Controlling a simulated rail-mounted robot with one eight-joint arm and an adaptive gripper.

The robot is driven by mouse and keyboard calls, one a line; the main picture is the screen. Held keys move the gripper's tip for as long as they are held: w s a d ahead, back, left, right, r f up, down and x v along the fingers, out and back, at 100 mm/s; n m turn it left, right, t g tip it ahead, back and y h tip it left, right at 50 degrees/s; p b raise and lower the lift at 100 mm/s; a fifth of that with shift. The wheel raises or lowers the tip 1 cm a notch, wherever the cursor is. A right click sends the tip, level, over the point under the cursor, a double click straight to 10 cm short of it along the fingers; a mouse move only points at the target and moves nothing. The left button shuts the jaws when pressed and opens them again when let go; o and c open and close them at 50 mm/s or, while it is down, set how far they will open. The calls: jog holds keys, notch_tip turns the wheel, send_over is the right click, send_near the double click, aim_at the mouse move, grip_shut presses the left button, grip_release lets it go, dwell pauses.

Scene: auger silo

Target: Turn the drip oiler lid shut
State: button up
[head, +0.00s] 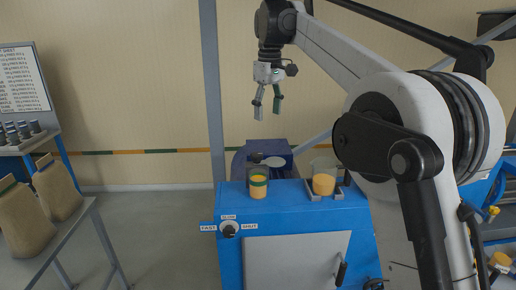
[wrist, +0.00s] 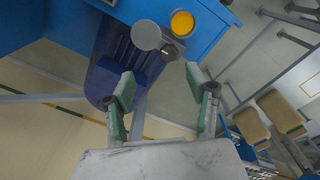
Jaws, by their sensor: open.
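The drip oiler (head: 258,184) is a clear cup with yellow oil and a green band, standing on the blue cabinet. Its lid appears to be the pale round disc (head: 275,161) swung out to the side, leaving the cup uncovered. The wrist view shows the grey lid (wrist: 146,35) beside the open yellow top of the oiler (wrist: 182,23), with a dark pivot piece near both. My gripper (head: 267,108) is open and empty, high above the oiler and lid. Its two green-padded fingers (wrist: 160,80) point toward them, with clear space between.
A second clear cup with yellow contents (head: 323,183) stands in a holder to the right. A dial (head: 229,230) marked FAST, SLOW and SHUT is on the cabinet front (head: 262,218). A dark blue housing (head: 240,167) is behind.

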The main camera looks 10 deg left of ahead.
aim_at(257, 154)
jog(key=shift+n+g, duration=0.3)
jog(key=shift+n, duration=0.2)
jog(key=a+f, duration=0.1)
jog(key=f, duration=0.4)
jog(key=w+a+f+p, duration=0.1)
jog(key=f, duration=0.4)
jog(key=a+f+p, duration=0.1)
jog(key=f, duration=0.4)
jog(key=shift+w+a, duration=0.2)
jog(key=shift+a, duration=0.05)
jog(key=shift+c, duration=0.4)
jog(key=shift+r, duration=0.1)
grip_shut()
